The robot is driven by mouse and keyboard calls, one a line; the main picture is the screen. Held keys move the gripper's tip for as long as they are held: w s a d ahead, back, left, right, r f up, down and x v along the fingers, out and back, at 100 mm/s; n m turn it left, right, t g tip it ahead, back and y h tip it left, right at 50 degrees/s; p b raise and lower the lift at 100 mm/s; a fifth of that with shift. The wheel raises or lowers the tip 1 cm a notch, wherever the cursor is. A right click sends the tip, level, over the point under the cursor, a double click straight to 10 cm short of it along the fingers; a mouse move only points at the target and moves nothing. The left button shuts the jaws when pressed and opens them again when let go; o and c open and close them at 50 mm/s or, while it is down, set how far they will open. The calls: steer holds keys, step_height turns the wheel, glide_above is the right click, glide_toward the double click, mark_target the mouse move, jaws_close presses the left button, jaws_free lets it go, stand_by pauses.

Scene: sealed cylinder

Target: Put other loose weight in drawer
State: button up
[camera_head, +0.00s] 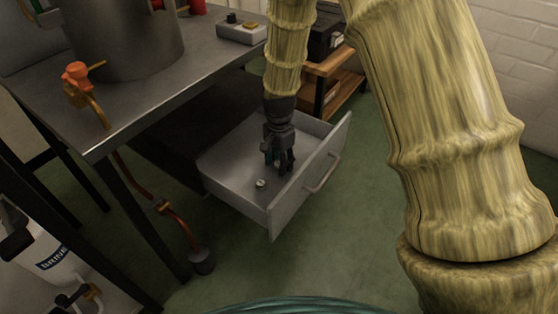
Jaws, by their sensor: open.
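The drawer (230,200) under the grey table is pulled open, with its handle on the right front. A small pale round piece (261,183), which looks like a loose weight, lies on the drawer floor. My gripper (279,170) points down inside the drawer's outline, just above and right of that piece. Its fingers are open and look apart from the piece. A small teal patch shows at the fingers; I cannot tell whether it is part of my gripper. No other loose weight can be made out clearly.
The grey table (190,75) bears a large metal cylinder (125,35), an orange valve (78,75) and a small box with knobs (242,28). A reddish pipe (160,207) hangs left of the drawer. A wooden shelf (338,80) stands behind.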

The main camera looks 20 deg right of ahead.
steer(key=shift+r, duration=0.1)
step_height(320, 180, up, 12)
steer(key=p, duration=0.7)
stand_by(1.1)
